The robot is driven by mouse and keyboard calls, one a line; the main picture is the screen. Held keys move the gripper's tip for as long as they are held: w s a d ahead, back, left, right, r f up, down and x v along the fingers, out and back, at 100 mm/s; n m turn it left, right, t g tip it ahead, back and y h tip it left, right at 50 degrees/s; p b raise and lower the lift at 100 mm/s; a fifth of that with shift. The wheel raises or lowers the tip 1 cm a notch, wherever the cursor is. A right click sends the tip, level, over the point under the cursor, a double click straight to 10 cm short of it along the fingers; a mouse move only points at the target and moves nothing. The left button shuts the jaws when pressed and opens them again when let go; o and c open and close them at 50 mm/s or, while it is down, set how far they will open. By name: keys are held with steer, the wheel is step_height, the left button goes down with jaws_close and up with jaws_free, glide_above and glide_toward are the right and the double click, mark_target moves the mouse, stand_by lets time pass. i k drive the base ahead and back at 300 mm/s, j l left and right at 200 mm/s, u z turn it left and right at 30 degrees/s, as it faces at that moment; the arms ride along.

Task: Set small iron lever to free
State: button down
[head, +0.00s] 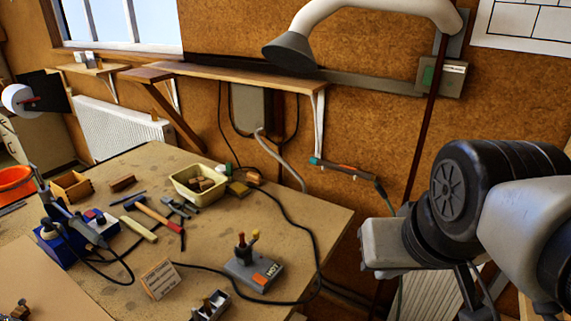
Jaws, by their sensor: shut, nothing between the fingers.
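A grey box (252,273) with an orange patch marked HOT sits near the front right of the workbench. I cannot tell which is the small iron lever, and no "free" marking is readable. My gripper (388,252) is at the right, beyond the bench's right edge and well apart from the box. It is shut and empty; its fingertips are hard to make out.
A small card (160,279) stands left of the box, and a small metal tray (211,305) lies in front. A black cable curves around the box's right side. A blue soldering station (72,243), a hammer (160,212) and a yellow bin (200,184) are farther left and back.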

mark_target(256, 234)
steer(key=u, duration=0.65)
steer(key=k+j+z, duration=0.15)
steer(key=i+l+z, duration=0.1)
steer(key=i+l, duration=0.25)
steer(key=l, duration=0.15)
steer(key=i+l, duration=0.4)
steer(key=l+z, duration=0.05)
steer(key=l, duration=0.1)
